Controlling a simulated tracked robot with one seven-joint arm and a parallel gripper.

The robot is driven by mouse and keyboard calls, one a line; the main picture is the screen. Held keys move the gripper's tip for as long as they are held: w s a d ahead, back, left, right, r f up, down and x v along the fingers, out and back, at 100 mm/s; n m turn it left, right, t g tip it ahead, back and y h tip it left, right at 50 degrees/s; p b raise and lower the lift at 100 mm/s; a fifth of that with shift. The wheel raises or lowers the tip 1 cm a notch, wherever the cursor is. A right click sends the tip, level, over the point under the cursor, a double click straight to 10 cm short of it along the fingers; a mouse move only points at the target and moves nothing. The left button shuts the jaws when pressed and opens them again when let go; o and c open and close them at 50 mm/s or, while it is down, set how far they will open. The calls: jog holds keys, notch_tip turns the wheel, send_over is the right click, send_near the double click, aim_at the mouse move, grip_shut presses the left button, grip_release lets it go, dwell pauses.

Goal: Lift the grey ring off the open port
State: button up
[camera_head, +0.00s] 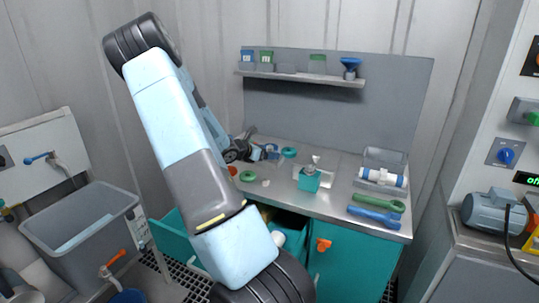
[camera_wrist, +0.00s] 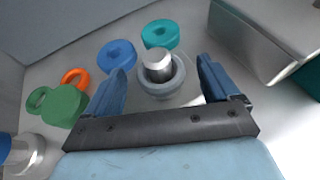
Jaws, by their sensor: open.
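In the wrist view the grey ring (camera_wrist: 162,89) sits around a short, upright metal stub (camera_wrist: 158,64), which I take to be the port. The stub's top stands above the ring; whether it is open I cannot tell. My gripper (camera_wrist: 163,70) is open, its two blue fingers on either side of the ring with gaps between, not gripping it. The fingers' height against the ring is hard to judge. In the head view my gripper (camera_head: 269,153) is over the left part of the steel bench (camera_head: 335,194); the grey ring is not clear there.
In the wrist view a blue ring (camera_wrist: 116,57) and a teal ring (camera_wrist: 160,34) lie just beyond the port. Orange (camera_wrist: 75,77) and green (camera_wrist: 66,106) parts are at left. A metal box (camera_wrist: 268,38) stands close at right.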

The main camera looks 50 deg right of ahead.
jog(key=c, duration=1.1)
jog(key=shift+r, duration=0.1)
